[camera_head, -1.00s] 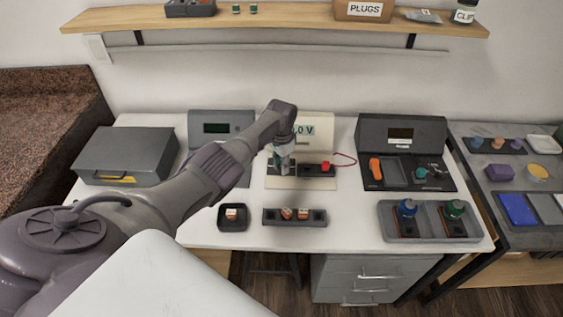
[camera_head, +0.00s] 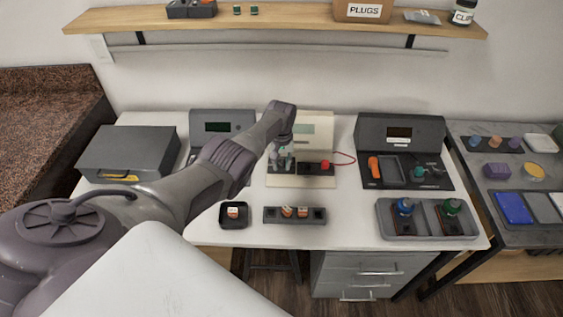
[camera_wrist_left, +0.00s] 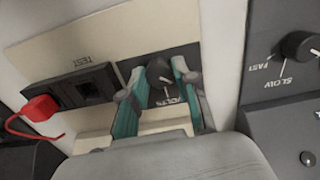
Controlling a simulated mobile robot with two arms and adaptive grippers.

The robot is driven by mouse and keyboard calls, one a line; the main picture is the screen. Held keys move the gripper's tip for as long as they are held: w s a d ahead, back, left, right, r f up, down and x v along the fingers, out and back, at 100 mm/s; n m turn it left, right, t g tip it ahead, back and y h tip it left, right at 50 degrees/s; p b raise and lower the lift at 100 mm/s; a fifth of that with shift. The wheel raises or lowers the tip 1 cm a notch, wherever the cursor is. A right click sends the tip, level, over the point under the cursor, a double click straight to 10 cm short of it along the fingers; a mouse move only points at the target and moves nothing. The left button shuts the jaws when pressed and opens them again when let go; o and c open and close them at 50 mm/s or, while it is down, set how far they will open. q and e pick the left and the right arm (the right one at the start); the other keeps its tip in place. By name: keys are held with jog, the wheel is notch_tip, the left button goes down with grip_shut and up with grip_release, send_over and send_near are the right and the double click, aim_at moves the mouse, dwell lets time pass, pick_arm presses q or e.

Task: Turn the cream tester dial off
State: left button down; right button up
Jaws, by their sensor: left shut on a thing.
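The cream tester (camera_head: 325,121) stands at the back middle of the white table, with a display (camera_head: 302,129) that looks blank. Its black dial (camera_wrist_left: 159,70) shows in the wrist view, over a partly covered VOLTS label. My left gripper (camera_head: 281,161) reaches down onto the tester's left side. In the wrist view, the teal fingertips of my left gripper (camera_wrist_left: 156,82) are on both sides of the dial and shut on it. The dial's exact pointer position is hard to read. My right gripper is out of view.
A red plug (camera_head: 325,165) with a red lead sits at the tester's black TEST socket. A grey device with a SLOW/FAST knob (camera_wrist_left: 299,46) stands close beside the tester. A dark station (camera_head: 400,130) is to the right. Trays (camera_head: 267,222) lie in front.

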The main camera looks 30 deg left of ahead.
aim_at(281, 165)
pick_arm(q)
jog(key=shift+n, duration=1.2)
jog(key=c, duration=0.9)
grip_release()
jog(key=shift+o, duration=0.2)
jog(key=shift+r, duration=0.1)
notch_tip(281, 165, up, 12)
